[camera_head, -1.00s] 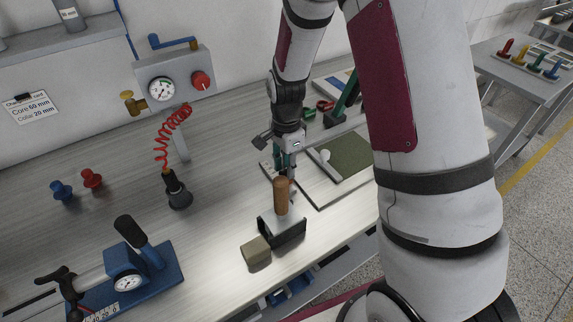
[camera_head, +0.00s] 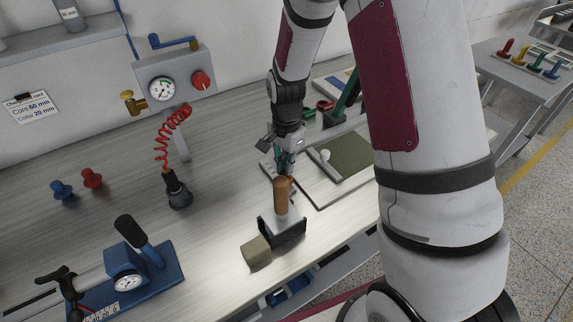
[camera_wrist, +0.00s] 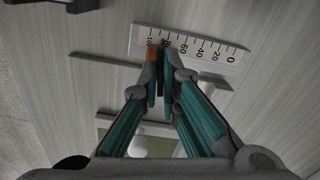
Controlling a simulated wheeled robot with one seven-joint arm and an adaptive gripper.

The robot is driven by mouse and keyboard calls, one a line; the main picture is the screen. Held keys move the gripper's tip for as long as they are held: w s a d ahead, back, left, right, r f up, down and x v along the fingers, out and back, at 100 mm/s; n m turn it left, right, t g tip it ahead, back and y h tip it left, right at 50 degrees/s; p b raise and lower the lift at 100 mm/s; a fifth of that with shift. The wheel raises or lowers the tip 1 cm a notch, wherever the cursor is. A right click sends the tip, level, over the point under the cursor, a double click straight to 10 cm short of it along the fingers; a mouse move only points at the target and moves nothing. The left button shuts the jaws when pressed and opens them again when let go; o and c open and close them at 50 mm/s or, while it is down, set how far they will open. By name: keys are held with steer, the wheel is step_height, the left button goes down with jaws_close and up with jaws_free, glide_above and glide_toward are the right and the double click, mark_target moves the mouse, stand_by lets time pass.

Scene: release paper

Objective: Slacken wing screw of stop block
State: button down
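The stop block looks to be the small orange piece (camera_wrist: 152,54) at the high-number end of a white scale (camera_wrist: 203,48) in the wrist view. In the head view a small reddish-orange spot (camera_head: 290,180) shows just below my fingertips. My gripper (camera_wrist: 158,68) points down at the block, its teal-padded fingers almost together with a narrow dark gap. It also shows in the head view (camera_head: 287,172), behind a brown cylinder. The wing screw is not clearly visible; the fingertips may hide it. I cannot tell whether they grip it.
The brown cylinder (camera_head: 281,195) stands on a grey holder (camera_head: 284,228) in front of my gripper, with a tan block (camera_head: 256,251) beside it. A black-tipped tool on a red coiled hose (camera_head: 178,190) stands left; the bench between is clear.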

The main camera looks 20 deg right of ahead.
steer(key=n, duration=1.4)
steer(key=shift+n+p, duration=0.3)
steer(key=shift+p, duration=0.05)
steer(key=n+p, duration=0.1)
steer(key=n, duration=0.5)
steer(key=n+p, duration=0.1)
steer(key=n, duration=0.5)
steer(key=shift+n, duration=0.4)
steer(key=c, duration=1.8)
jaws_free()
